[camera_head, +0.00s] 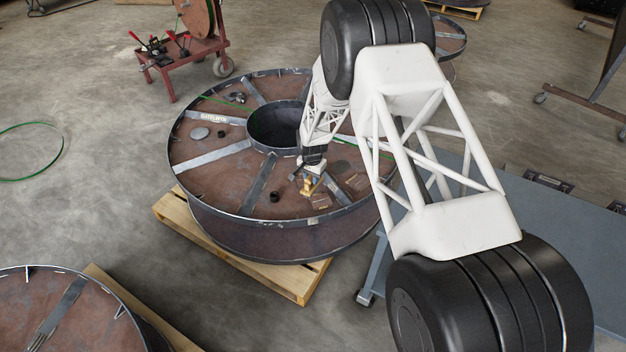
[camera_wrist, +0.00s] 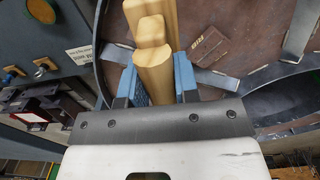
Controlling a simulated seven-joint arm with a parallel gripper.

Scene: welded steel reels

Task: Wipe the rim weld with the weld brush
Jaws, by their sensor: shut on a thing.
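My gripper (camera_head: 313,168) is shut on the weld brush, whose yellow wooden body (camera_wrist: 152,65) sits between the two blue-padded fingers (camera_wrist: 158,88) in the wrist view. In the head view the brush (camera_head: 310,187) shows as a small yellow piece over the front right of the reel's top face, inside the rim. The large steel reel (camera_head: 215,172) lies flat, with a brown rusty face, grey spokes and a raised rim (camera_head: 240,217). The bristles are hidden in the wrist view. I cannot tell whether the brush touches the reel.
The reel rests on a wooden pallet (camera_head: 288,283). A dark ring, a grey disc (camera_head: 200,133) and other small pieces lie on its face. A second reel (camera_head: 75,310) stands front left. A grey-blue table (camera_head: 570,215) is at right, a red cart (camera_head: 180,60) behind.

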